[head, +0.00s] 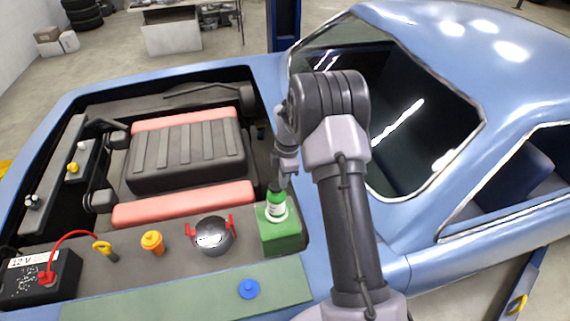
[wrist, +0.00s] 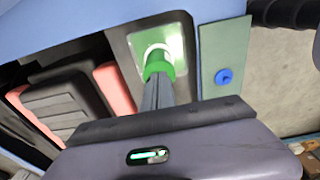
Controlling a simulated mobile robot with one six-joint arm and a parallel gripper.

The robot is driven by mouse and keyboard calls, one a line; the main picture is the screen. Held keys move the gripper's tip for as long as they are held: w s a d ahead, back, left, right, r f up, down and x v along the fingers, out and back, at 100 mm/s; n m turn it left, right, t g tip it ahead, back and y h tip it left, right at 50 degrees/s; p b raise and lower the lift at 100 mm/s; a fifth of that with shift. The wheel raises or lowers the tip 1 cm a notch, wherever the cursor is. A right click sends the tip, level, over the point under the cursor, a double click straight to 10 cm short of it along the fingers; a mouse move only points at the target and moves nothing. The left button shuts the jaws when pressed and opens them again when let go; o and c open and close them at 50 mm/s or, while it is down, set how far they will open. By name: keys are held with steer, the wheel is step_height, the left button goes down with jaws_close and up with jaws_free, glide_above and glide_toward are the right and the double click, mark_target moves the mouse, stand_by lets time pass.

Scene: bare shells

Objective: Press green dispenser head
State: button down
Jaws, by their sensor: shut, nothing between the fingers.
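The green dispenser head (head: 275,198) has a white collar and sits upright on a green block-shaped base (head: 281,238) at the front right of the engine bay. My gripper (head: 275,188) points down directly over the head, its shut, empty fingertips at or just above the top. In the wrist view the green head (wrist: 158,63) shows past the tips of my closed fingers (wrist: 158,82), with the pale collar behind it. The fingertips cover part of the head's top. I cannot tell if they touch it.
A silver cap with red handles (head: 213,236) stands just left of the base. Further left are an orange cap (head: 152,242), a yellow-handled loop (head: 103,247) and a 12 V battery (head: 42,279). A blue knob (head: 249,289) sits on the green mat (head: 185,306) in front.

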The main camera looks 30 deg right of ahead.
step_height(320, 180, up, 16)
steer(key=d, duration=0.1)
steer(key=shift+s+r, duration=0.2)
steer(key=shift+s, duration=0.15)
steer(key=shift+d, duration=0.1)
stand_by(0.9)
steer(key=s+a+f+m+t+b, duration=0.4)
steer(key=s+a+m+b, duration=0.65)
steer(key=b, duration=0.75)
steer(key=s+a+f+m+b, duration=0.4)
steer(key=s+f+m+b, duration=0.1)
steer(key=s+f, duration=0.3)
steer(key=s+a+f+m+t+y+b, duration=0.1)
steer(key=s+a+f+m+b, duration=0.3)
steer(key=s+f+b, duration=0.3)
steer(key=s+b, duration=0.1)
steer(key=s, duration=0.2)
steer(key=shift+s+f+m, duration=0.3)
steer(key=shift+f+m, duration=0.05)
steer(key=shift+f, duration=0.05)
